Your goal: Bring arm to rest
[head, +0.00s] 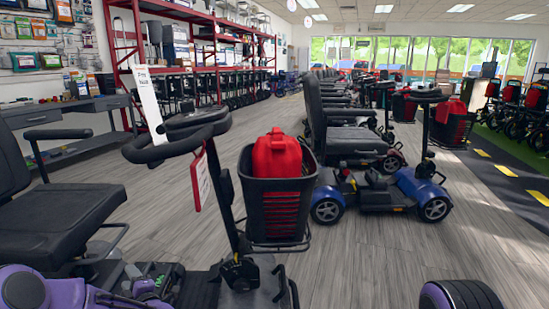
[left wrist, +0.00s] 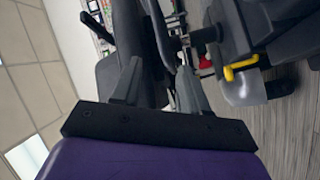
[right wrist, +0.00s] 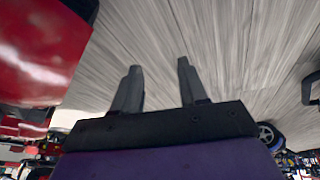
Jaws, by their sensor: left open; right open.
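My left gripper (left wrist: 160,64) is open in the left wrist view, its two grey fingers apart. Dark seat-like and scooter parts show behind and between the fingers; I cannot tell whether any touch them. My right gripper (right wrist: 158,66) is open and empty in the right wrist view, with pale wood-look floor beyond its fingertips. In the head view, purple and dark parts crowd the lower left corner, and I cannot make out the left fingertips clearly there.
A scooter with a black basket (head: 255,215) holding a red container (head: 277,155) stands close in front. A black seat (head: 60,215) is at left. A blue scooter (head: 415,190) stands to the right, with more rows behind.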

